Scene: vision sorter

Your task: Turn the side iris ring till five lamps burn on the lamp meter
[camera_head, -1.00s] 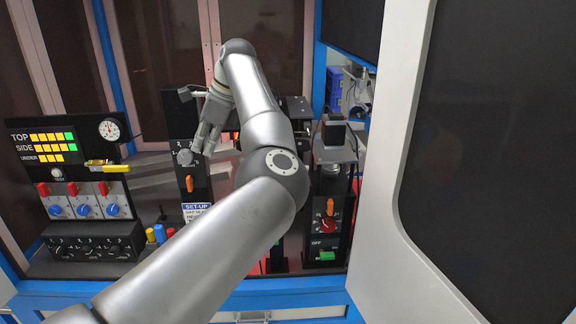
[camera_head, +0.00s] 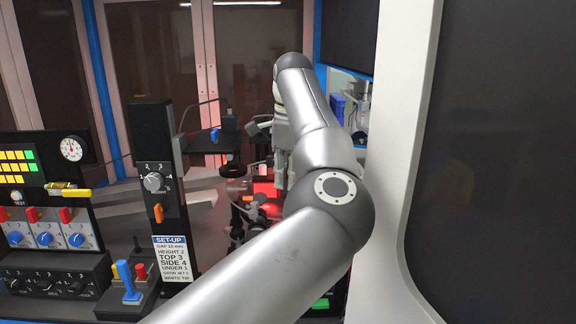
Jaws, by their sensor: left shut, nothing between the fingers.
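The lamp meter (camera_head: 18,167) is on the black panel at the left, cut by the picture edge. Its upper two rows show yellow lamps ending in a green one; the lowest shows only yellow. The row names are out of the picture. My left gripper (camera_head: 280,184) points down, shut and empty, in front of the rear doors, right of a dark block on a bracket (camera_head: 229,125). Red parts (camera_head: 265,188) are behind and below it. I cannot pick out the side iris ring for sure. My right gripper is not in view.
A black post with a numbered knob (camera_head: 153,182) and an orange lever stands left of the gripper. A blue joystick (camera_head: 127,280) is low left. A pale frame (camera_head: 400,150) closes the right side.

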